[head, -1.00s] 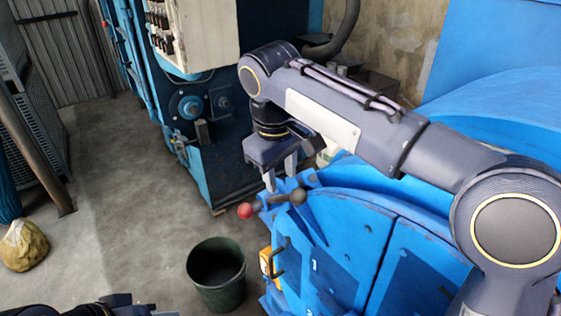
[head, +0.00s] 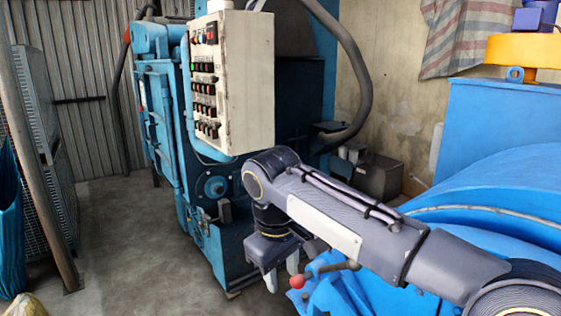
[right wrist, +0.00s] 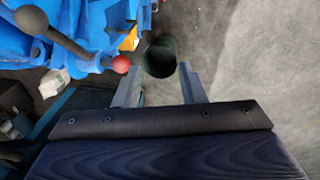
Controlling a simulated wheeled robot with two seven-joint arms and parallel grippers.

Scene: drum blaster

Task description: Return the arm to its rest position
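My right gripper (head: 282,273) hangs from the dark grey right arm, fingers pointing down, near the lever on the blue drum machine (head: 480,205). In the right wrist view the two fingers of my right gripper (right wrist: 161,83) stand apart with nothing held between them. The lever has a red ball (head: 297,282) at one end and a dark knob (head: 353,265) at the other. In the head view the fingers appear just left of the red ball. In the wrist view the red ball (right wrist: 121,64) lies beyond the left finger, apparently apart from it. My left gripper is not in view.
A blue machine with a white control box (head: 232,85) stands behind the gripper. A dark green bucket (right wrist: 160,58) shows on the floor in the wrist view. A rusty post (head: 45,190) and metal racks stand at left. Concrete floor (head: 130,240) between is clear.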

